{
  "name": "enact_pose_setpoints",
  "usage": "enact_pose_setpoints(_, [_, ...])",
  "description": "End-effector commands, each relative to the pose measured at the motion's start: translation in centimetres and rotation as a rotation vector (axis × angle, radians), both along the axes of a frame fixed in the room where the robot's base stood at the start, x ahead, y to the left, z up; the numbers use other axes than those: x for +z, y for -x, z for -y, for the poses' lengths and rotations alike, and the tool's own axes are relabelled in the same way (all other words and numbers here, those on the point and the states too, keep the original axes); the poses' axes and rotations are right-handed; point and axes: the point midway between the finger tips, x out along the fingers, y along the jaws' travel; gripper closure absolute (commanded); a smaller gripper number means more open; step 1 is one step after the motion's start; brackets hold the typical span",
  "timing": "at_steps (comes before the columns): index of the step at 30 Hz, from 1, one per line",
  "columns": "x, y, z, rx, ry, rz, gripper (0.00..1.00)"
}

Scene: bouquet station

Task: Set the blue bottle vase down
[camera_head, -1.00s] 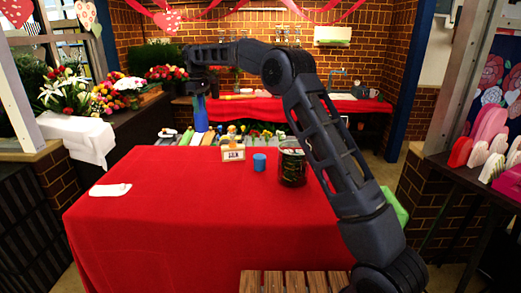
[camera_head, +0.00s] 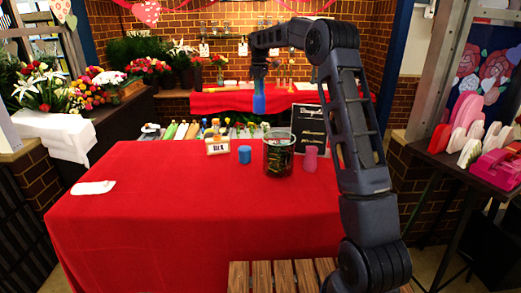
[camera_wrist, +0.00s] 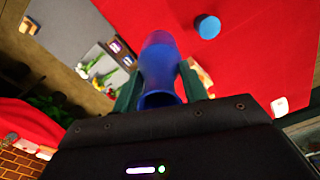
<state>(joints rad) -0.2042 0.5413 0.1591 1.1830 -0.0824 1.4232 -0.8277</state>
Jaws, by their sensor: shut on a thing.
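The blue bottle vase (camera_head: 259,101) hangs upright below my gripper (camera_head: 258,73) in the head view, in front of the red-covered back counter in the picture. In the wrist view the blue vase (camera_wrist: 158,68) sits between the two dark green fingers of my gripper (camera_wrist: 160,85), which are shut on it. The red cloth of the front table (camera_head: 190,200) lies lower in the head view, and the vase appears clear of it.
On the table's far side are a small sign box (camera_head: 218,146), a blue cup (camera_head: 244,154), a dark glass container (camera_head: 279,153) and a pink cup (camera_head: 311,158). A folded white cloth (camera_head: 93,187) lies at the left. The table's middle and front are clear.

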Motion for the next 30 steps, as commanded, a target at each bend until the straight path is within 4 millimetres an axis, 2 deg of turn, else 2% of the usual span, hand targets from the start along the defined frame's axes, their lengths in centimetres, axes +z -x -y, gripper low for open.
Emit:
enact_pose_setpoints(5, [-1.5,-0.1,0.6,-0.002,0.001,-0.001,1.0])
enact_pose_setpoints(22, [-13.3,-0.1,0.6,-0.003,0.001,-0.001,1.0])
enact_pose_setpoints(25, [-14.7,-0.1,0.6,-0.003,0.0,0.0,1.0])
enact_pose_setpoints(30, [-15.7,-0.1,0.6,-0.003,-0.001,0.0,1.0])
